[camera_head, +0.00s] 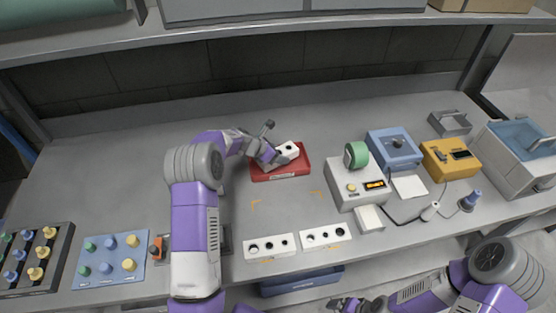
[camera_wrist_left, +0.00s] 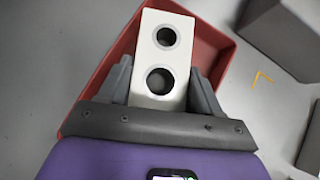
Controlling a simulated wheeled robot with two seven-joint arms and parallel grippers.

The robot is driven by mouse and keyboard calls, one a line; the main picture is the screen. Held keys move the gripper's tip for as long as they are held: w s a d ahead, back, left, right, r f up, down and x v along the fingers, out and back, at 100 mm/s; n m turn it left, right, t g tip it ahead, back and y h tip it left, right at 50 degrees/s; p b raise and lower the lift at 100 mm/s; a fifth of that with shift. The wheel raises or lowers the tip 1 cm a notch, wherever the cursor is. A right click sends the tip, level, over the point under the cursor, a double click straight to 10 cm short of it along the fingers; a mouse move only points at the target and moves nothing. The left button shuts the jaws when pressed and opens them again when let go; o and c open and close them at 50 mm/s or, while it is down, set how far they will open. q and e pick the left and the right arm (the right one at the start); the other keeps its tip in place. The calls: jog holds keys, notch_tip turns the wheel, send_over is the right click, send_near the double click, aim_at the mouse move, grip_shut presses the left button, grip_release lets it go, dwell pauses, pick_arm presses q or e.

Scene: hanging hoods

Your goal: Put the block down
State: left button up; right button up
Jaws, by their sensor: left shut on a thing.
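A white block (camera_head: 289,148) with round dark holes is held by my left gripper (camera_head: 272,154) at the red tray (camera_head: 304,170) in the middle of the table. In the left wrist view the white block (camera_wrist_left: 151,88) sits between the two grey fingers of my left gripper (camera_wrist_left: 160,85), with two holes facing up. The red tray (camera_wrist_left: 97,79) lies around and below it there. I cannot tell whether the block touches the tray floor. My right gripper (camera_head: 345,303) is low at the bottom edge of the head view, away from the tray; its fingers are too small to judge.
Two similar white blocks with holes (camera_head: 268,245) (camera_head: 325,237) lie at the front edge. A grey device with a green roll (camera_head: 356,155), a blue box (camera_head: 394,150) and a yellow box (camera_head: 450,160) stand to the right. A blue board with knobs (camera_head: 108,261) lies front left. The table left of the tray is clear.

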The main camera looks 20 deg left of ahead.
pick_arm(q)
jog(key=shift+w+f, duration=0.1)
jog(key=shift+f, duration=1)
jog(key=shift+f, duration=0.15)
jog(key=o, duration=1.6)
jog(key=shift+f, duration=0.1)
jog(key=shift+a+r, duration=0.1)
jog(key=shift+r, duration=0.2)
jog(key=p+v, duration=0.1)
jog(key=v, duration=1.1)
jog(key=shift+f, duration=0.1)
